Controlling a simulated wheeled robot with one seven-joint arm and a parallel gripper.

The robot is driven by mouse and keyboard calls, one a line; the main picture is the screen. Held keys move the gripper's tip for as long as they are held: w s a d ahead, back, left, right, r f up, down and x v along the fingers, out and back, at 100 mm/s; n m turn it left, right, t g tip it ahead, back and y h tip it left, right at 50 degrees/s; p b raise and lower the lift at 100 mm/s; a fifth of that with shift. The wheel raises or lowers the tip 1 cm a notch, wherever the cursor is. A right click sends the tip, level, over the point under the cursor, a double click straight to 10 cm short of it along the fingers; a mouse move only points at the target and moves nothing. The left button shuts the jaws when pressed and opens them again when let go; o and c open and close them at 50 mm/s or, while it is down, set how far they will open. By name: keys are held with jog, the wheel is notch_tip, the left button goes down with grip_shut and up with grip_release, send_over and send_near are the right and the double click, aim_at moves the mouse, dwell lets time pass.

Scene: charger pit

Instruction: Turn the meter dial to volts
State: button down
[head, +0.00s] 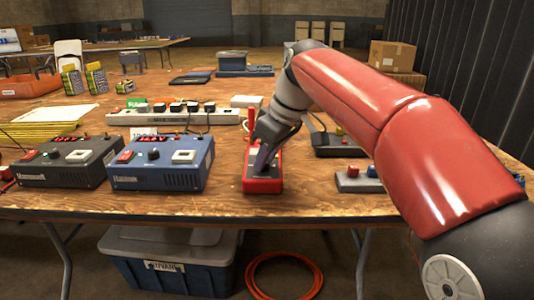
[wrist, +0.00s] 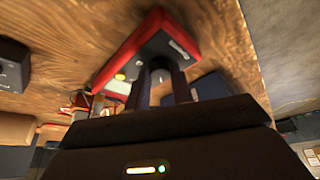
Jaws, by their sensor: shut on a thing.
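The red meter (head: 262,185) with a dark face lies on the wooden table near the front edge, right of the blue unit. In the wrist view the meter (wrist: 198,32) fills the top middle. Its dial (wrist: 160,72) shows between my two fingers. My gripper (head: 258,166) reaches down over the meter from behind and is shut on the dial. My arm and gripper hide part of the meter in the head view. The markings around the dial are too small and too hidden to read.
A blue unit (head: 160,165) and a dark grey unit (head: 70,162) stand left of the meter. A power strip (head: 172,115) lies behind them. A grey box with red and blue buttons (head: 360,182) sits to the right. The table's front edge is close.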

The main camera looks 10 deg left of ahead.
jog(key=m, duration=0.1)
jog(key=m+t+p, duration=0.1)
jog(key=m, duration=0.1)
jog(key=m+t+h+p, duration=0.1)
jog(key=m, duration=0.1)
jog(key=shift+s+a+r, duration=0.15)
jog(key=shift+s+a, duration=0.05)
jog(key=shift+s, duration=0.05)
jog(key=shift+a+m+t+h+p, duration=0.15)
jog(key=shift+m+h+p, duration=0.35)
jog(key=shift+m, duration=0.7)
jog(key=shift+d+m+t+h+p, duration=0.1)
jog(key=shift+m+t+h+p, duration=0.35)
jog(key=shift+m, duration=0.75)
jog(key=c, duration=1.2)
grip_release()
jog(key=p+v, duration=0.1)
jog(key=v, duration=0.6)
jog(key=shift+r, duration=0.25)
jog(key=shift+s, duration=0.1)
